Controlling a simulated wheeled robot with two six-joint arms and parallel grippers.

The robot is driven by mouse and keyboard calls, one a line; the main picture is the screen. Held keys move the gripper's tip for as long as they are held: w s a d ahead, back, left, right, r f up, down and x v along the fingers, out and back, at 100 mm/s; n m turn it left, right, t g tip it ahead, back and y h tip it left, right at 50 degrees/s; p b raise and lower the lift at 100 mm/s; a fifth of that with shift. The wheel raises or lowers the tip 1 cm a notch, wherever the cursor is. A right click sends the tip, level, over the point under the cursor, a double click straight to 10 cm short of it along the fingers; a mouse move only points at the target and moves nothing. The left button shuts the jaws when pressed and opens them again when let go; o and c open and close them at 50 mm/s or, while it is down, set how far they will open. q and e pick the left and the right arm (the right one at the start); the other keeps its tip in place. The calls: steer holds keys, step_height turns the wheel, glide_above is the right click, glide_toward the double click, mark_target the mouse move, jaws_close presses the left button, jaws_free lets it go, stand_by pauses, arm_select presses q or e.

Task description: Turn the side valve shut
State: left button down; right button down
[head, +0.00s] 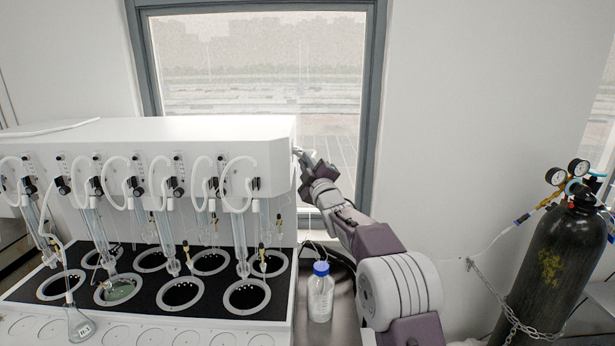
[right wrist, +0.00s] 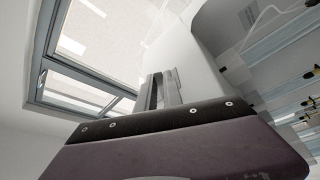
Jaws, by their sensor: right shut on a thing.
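The distiller (head: 200,135) is a long white machine with a row of glass tubes, white hoses and black knobs along its front. My right arm reaches up from the lower right, and my right gripper (head: 302,158) is at the right end of the machine's upper housing. In the right wrist view the gripper's fingers (right wrist: 163,88) are close together beside the white housing (right wrist: 185,45). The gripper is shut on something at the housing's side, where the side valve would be. The valve itself is hidden, so its angle cannot be told. My left gripper is not in view.
A clear bottle with a blue cap (head: 320,290) stands below my right arm. A dark gas cylinder (head: 550,260) with gauges and a chain stands at the right. A window (head: 262,65) is behind. The wall between arm and cylinder is clear.

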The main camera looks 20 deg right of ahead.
steer(key=shift+a+f+m+t+h+b, duration=0.15)
steer(key=shift+f+m+t+h+b, duration=0.15)
steer(key=shift+m+b, duration=0.8)
steer(key=shift+r, duration=0.1)
steer(key=c, duration=1.5)
jaws_free()
steer(key=shift+w, duration=0.1)
steer(key=b+v, duration=0.5)
steer(key=v, duration=0.4)
